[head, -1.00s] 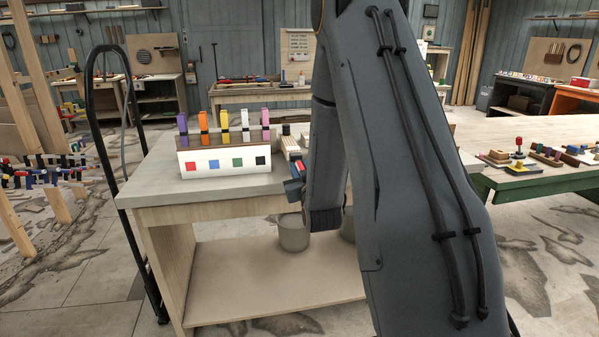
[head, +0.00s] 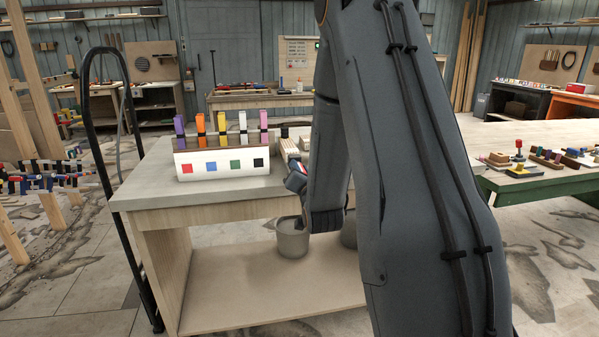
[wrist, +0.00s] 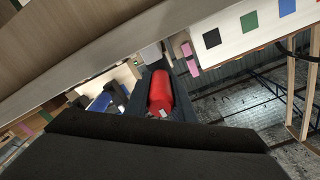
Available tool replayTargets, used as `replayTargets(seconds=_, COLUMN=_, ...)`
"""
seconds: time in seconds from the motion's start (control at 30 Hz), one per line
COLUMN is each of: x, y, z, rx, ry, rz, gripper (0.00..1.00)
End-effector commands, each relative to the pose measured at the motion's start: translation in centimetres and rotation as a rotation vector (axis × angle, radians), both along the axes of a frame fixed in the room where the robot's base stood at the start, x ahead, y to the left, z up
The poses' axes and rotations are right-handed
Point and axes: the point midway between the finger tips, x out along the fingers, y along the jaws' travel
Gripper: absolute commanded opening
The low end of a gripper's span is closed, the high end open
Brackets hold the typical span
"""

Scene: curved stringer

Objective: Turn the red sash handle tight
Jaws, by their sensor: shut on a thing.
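The red handle (wrist: 160,92) is a smooth red cylinder in the middle of the wrist view, lying between the dark jaws. My gripper (wrist: 162,88) is shut on it. In the head view my gripper (head: 297,179) is small, at the front right of the pale workbench, and my arm partly hides it. A bit of red shows beside its jaws there. The rest of the sash clamp that the handle belongs to is hidden, and I cannot tell how far the handle is turned.
A white rack (head: 222,163) with colour squares and several coloured upright pieces stands on the workbench (head: 150,190). A grey bucket (head: 292,240) is on its lower shelf. A black hooped rail (head: 97,130) stands at left. A green-edged table (head: 540,186) holds small parts at right.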

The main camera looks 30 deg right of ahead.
Motion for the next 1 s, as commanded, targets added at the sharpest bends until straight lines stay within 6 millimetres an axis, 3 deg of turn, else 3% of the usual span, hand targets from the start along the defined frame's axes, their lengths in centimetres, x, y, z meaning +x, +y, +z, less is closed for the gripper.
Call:
replayTargets(seconds=0.63, x=-0.10, y=0.03, z=-0.22, rx=0.054, ry=-0.010, rz=0.000, gripper=0.00)
replayTargets(seconds=0.67, x=-0.10, y=0.03, z=-0.22, rx=0.054, ry=-0.010, rz=0.000, gripper=0.24)
replayTargets(seconds=0.77, x=-0.08, y=0.03, z=-0.19, rx=0.053, ry=-0.011, rz=0.001, gripper=0.41)
replayTargets(seconds=1.0, x=-0.04, y=0.01, z=-0.09, rx=0.053, ry=-0.013, rz=0.000, gripper=0.41)
